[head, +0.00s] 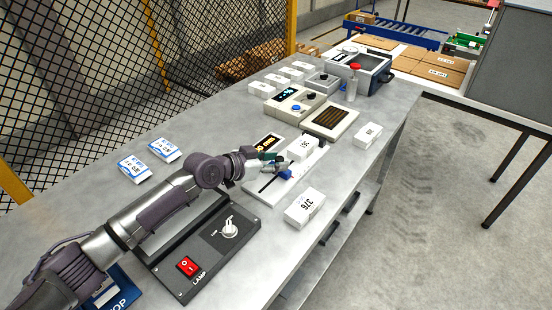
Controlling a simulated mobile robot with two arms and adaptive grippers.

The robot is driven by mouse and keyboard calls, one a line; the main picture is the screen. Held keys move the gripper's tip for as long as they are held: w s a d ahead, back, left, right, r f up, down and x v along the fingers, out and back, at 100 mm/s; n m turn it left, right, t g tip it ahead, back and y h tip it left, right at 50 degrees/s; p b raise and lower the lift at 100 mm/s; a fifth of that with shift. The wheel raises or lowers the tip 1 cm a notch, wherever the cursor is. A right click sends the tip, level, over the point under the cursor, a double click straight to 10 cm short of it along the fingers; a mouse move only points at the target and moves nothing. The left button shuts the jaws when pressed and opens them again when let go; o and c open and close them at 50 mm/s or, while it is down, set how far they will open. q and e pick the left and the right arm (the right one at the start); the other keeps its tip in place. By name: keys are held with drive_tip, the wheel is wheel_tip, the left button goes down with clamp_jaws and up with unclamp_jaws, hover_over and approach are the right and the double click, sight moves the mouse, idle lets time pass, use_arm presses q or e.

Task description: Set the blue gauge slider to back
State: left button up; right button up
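The gauge (263,195) is a long white panel with a dark slot, lying on the grey bench in the middle of the head view. Its blue slider (285,174) shows as a small blue knob on the slot, partly hidden by my gripper. My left arm reaches in from the lower left. My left gripper (276,162) is at the slider, just above and beside it. The fingers are small and overlap the knob, so I cannot tell whether they touch it or are closed. My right gripper is not in view.
White boxes stand close to the gauge: one behind it (303,147), one in front (305,208). A lamp panel (208,262) with a red switch and white knob lies under my arm. Control boxes (292,102) stand farther back. Blue-and-white packets (134,169) lie at left.

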use_arm(q)
drive_tip(key=shift+r, duration=0.1)
wheel_tip(320, 180, up, 10)
idle(0.6)
